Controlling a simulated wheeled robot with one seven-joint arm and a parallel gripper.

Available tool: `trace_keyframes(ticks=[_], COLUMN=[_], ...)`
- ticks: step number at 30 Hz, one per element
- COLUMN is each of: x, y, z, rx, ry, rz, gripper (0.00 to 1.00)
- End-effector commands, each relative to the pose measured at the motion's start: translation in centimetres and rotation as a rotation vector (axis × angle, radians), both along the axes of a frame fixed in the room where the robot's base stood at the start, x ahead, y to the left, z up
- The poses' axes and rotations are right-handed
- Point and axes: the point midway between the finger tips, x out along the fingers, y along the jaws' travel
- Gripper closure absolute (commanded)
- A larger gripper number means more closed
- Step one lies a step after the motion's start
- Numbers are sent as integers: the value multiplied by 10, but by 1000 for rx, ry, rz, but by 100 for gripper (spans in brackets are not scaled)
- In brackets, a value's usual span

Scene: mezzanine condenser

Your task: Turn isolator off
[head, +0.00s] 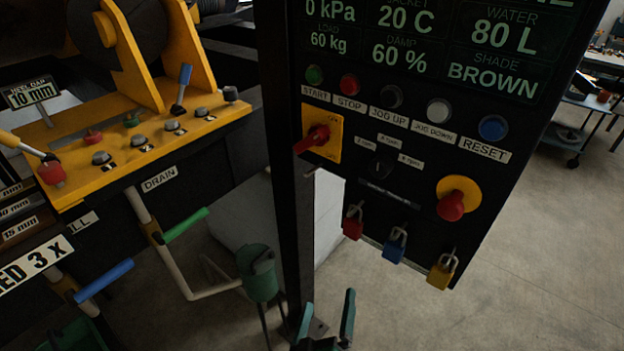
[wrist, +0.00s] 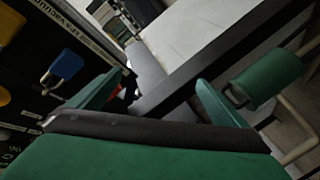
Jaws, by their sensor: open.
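The isolator is a red rotary handle (head: 312,139) on a yellow plate (head: 335,132), at the left edge of the black control panel in the head view. Its handle is tilted, pointing down and left. My gripper (head: 328,318) is at the bottom of the head view, below the panel and well apart from the isolator. Its green fingers are spread and nothing shows between them. In the wrist view the open fingers (wrist: 160,98) point toward a dark post and a pale surface. The isolator cannot be made out clearly there.
Red (head: 353,226), blue (head: 394,250) and yellow (head: 440,275) padlocks hang from the panel's lower edge. A red mushroom button (head: 451,205) sits right of the isolator. A dark post (head: 290,180) stands left of the panel. A green-handled lever (head: 186,225) is further left.

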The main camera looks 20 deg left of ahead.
Motion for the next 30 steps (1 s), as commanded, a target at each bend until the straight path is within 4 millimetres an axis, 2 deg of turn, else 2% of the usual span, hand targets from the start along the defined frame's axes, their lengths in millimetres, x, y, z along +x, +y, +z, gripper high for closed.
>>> trace_keyframes(ticks=[1,6,11,15,19,24,30], x=[16,56,84,100,106,103,91], y=[12,38,63,84,101,121,133], z=[16,60,111,160,206,266,316], rx=[-22,-102,-148,-164,-160,-128,-80], ry=[-26,-81,-126,-157,-173,-175,-152], rz=[-2,-49,-110,-175,-238,-323,-403], gripper=[3,3,3,3,3,3,3])
